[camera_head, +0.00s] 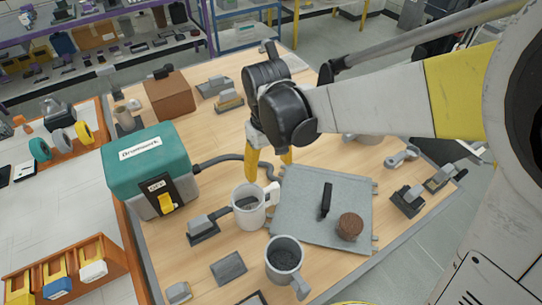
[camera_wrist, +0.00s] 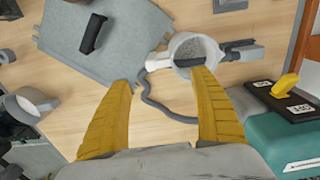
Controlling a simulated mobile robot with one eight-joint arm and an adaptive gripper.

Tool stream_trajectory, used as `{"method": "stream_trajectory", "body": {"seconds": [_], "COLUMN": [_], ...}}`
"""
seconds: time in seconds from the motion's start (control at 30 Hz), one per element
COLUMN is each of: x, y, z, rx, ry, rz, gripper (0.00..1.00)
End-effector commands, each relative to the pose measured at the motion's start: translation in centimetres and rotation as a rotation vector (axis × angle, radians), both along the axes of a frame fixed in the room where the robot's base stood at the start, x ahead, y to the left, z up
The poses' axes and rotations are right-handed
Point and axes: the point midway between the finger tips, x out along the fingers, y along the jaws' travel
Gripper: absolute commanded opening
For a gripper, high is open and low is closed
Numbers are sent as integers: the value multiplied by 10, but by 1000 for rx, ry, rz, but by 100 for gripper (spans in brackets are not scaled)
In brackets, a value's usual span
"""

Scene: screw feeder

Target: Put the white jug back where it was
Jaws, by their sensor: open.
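A white jug (camera_head: 244,216) stands upright on the wooden table, right of the green machine, with dark grey contents inside. Its white handle points right in the head view. In the wrist view the same jug (camera_wrist: 184,48) is ahead of my fingers, handle to the left. My gripper (camera_head: 268,168) is open and empty, fingers pointing down behind the jug in the head view. In the wrist view the gripper (camera_wrist: 160,82) has its right fingertip overlapping the jug's near rim; I cannot tell whether they touch.
A grey plate (camera_head: 295,205) with a black handle and brown knob lies right of the jug. A grey jug (camera_head: 285,255) stands in front. The green machine (camera_head: 140,155) with a yellow switch and hose is left. Another pale vessel (camera_wrist: 25,105) stands at the wrist view's left.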

Motion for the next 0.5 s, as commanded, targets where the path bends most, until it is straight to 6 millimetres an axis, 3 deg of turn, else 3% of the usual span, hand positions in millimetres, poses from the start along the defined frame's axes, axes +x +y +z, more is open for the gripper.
{"method": "stream_trajectory", "body": {"seconds": [0.27, 0.37, 0.5], "x": [-1, -5, -18], "y": [-9, -29, -74], "z": [13, 29, 60], "rx": [8, 30, 76], "ry": [-17, -62, -171], "rz": [-19, -66, -169], "gripper": [73, 73, 73]}}
